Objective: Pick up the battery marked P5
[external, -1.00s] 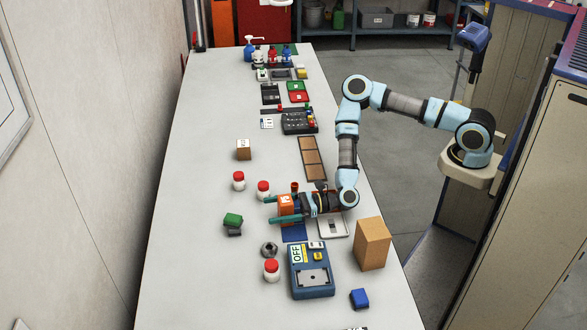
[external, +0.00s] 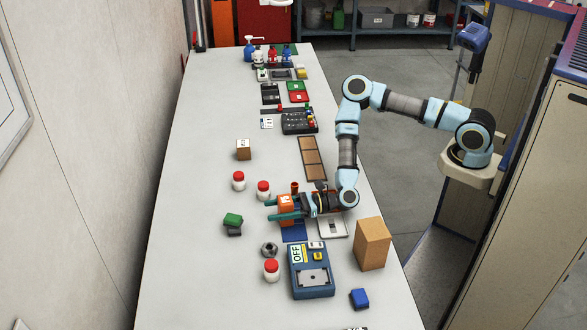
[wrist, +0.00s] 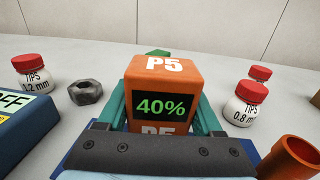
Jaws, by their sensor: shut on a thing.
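The battery marked P5 (external: 286,204) is an orange block. In the wrist view the P5 battery (wrist: 161,72) shows white "P5" lettering on top and a dark display reading 40%. My gripper (external: 271,210) is shut on it, with one teal finger against each side; the gripper also shows in the wrist view (wrist: 162,108). The fingertips reach past the battery's far side. The battery's underside is hidden, so I cannot tell whether it touches the surface below.
A blue mat (external: 294,231) lies just in front of the battery. A blue device marked OFF (external: 311,271), a hex nut (external: 269,250), red-capped jars (external: 263,189), a green-and-dark block (external: 233,221) and a cardboard box (external: 372,244) stand around. The table's left side is mostly clear.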

